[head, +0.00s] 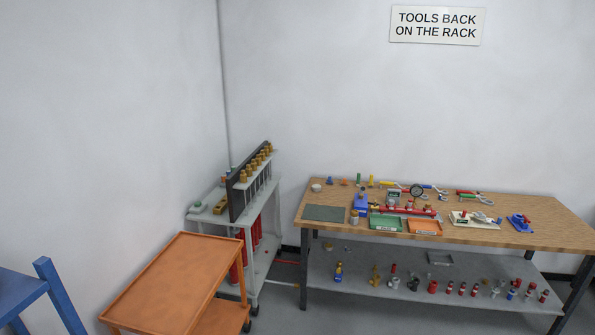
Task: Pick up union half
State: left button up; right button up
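Neither of my grippers shows in the head view. A wooden workbench (552,220) stands at the right, some distance away, with many small parts on its top and lower shelf. I cannot single out the union half among them at this size. On the top are a green tray (386,222), an orange tray (425,227), a red piece with a round gauge (417,190) behind it, and a small brass-coloured part (354,217). Several small brass and red fittings stand on the grey lower shelf (335,289).
A grey wheeled cart (213,218) with a rack of brass-topped pieces (250,175) stands in the corner. An orange cart (172,275) is in front of it, and blue furniture (18,293) is at lower left. Grey floor (275,318) is open between orange cart and bench.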

aim_at(353, 221)
jog(key=i, duration=3.65)
